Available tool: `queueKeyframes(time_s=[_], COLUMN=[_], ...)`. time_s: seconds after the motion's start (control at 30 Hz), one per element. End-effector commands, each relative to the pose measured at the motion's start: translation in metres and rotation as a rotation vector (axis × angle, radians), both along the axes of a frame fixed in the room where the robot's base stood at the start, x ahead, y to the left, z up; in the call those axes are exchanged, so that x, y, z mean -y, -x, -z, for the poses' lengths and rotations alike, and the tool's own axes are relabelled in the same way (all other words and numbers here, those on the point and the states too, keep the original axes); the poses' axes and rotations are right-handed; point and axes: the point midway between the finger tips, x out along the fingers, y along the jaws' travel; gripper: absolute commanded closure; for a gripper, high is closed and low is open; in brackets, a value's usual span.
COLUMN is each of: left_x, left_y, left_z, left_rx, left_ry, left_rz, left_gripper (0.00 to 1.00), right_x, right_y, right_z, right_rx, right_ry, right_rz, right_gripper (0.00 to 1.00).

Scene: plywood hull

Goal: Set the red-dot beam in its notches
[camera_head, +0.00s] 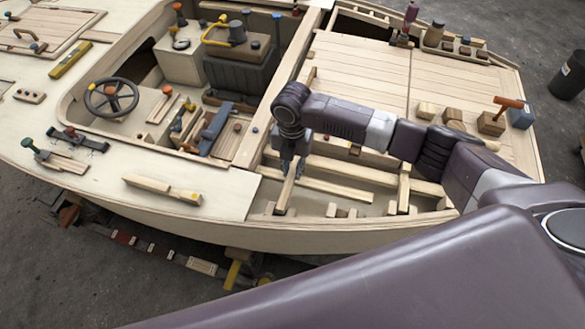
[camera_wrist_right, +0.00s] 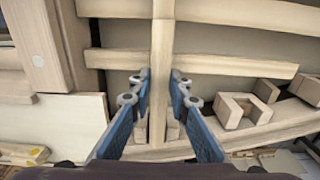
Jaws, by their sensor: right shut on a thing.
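My right gripper (camera_head: 290,168) points down into the open bay of the wooden hull and is shut on a pale wooden beam (camera_head: 286,192). In the right wrist view the beam (camera_wrist_right: 160,65) runs up the picture between the two blue fingers (camera_wrist_right: 160,95) and crosses over a lengthwise timber (camera_wrist_right: 225,64). I see no red dot on its visible part. Whether its ends sit in notches I cannot tell. A U-shaped notch block (camera_wrist_right: 240,108) stands to the right of the beam in the wrist view. My left gripper is not in view.
Another crosswise beam (camera_head: 403,190) lies farther right in the bay. Small blocks (camera_head: 331,209) line the hull's near edge. Loose wood pieces (camera_head: 148,184) lie on the left deck. A steering wheel (camera_head: 111,97) and a seat (camera_head: 238,70) stand in the cockpit.

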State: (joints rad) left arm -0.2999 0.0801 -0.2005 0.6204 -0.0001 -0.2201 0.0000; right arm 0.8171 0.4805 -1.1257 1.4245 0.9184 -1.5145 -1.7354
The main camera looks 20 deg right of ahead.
Motion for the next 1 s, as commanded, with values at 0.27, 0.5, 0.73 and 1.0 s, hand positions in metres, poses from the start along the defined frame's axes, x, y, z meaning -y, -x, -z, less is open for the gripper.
queueKeyframes(time_s=[0.27,0.5,0.73,1.0], left_x=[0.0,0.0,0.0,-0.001], left_y=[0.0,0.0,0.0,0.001], left_z=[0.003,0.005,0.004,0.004], left_rx=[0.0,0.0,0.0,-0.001], left_ry=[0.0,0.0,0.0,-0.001], left_rz=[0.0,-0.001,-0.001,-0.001], left_gripper=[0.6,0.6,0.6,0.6], right_x=[0.0,0.0,0.0,0.0], right_y=[0.0,0.0,0.0,0.0], right_z=[0.006,0.011,0.011,0.01], right_rx=[0.0,0.001,0.0,0.0], right_ry=[0.0,-0.001,0.0,0.0], right_rz=[0.0,0.0,0.0,0.0], right_gripper=[1.0,1.0,0.63,0.63])
